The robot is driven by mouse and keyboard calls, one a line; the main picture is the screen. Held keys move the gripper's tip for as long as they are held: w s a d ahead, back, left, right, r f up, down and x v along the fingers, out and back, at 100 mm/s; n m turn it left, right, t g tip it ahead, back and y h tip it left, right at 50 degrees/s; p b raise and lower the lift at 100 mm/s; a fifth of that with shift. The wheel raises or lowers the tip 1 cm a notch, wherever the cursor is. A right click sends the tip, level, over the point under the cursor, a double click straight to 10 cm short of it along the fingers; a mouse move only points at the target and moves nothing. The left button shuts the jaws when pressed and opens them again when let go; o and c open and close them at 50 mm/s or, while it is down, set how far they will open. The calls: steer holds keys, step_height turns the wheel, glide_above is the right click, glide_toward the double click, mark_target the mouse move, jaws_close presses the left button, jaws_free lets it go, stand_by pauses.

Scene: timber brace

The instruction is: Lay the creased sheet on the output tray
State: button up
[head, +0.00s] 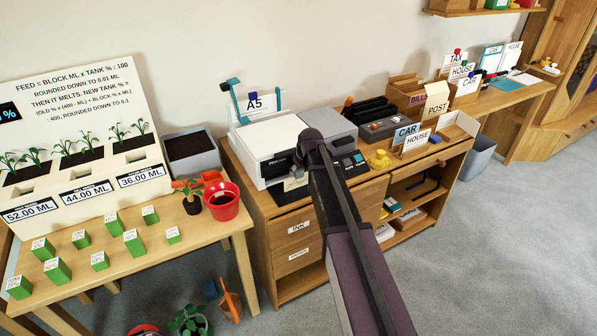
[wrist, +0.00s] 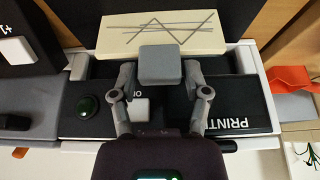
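The creased sheet (wrist: 150,32) is a cream slab marked with dark zigzag lines, at the top of the wrist view. A grey block (wrist: 160,66) adjoins its near edge and overlaps it in view. My gripper (wrist: 160,78) has a finger against each side of this block, over the printer's front panel. The white printer (head: 270,142) stands on the wooden cabinet. A dark tray-like part (head: 288,190) shows at its front, partly hidden; I cannot tell for certain that it is the output tray.
A red pot (head: 222,204) and a small plant (head: 190,196) stand on the left table. A yellow duck (head: 379,160) sits right of my arm. Grey floor (head: 500,260) is open at right.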

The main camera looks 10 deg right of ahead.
steer(key=shift+o, duration=0.3)
steer(key=shift+r, duration=0.15)
steer(key=shift+r+p, duration=0.15)
steer(key=shift+p, duration=0.15)
steer(key=p+v, duration=1)
steer(key=v, duration=0.1)
steer(key=shift+r+p, duration=0.35)
steer(key=shift+p, duration=0.05)
steer(key=shift+s, duration=0.15)
stand_by(0.5)
steer(key=s+f+m+g+h, duration=0.1)
steer(key=s+m+g, duration=0.2)
steer(key=s, duration=2.2)
steer(key=shift+a+f+m+g, duration=0.3)
steer(key=shift+a+g, duration=0.1)
steer(key=shift+g, duration=0.3)
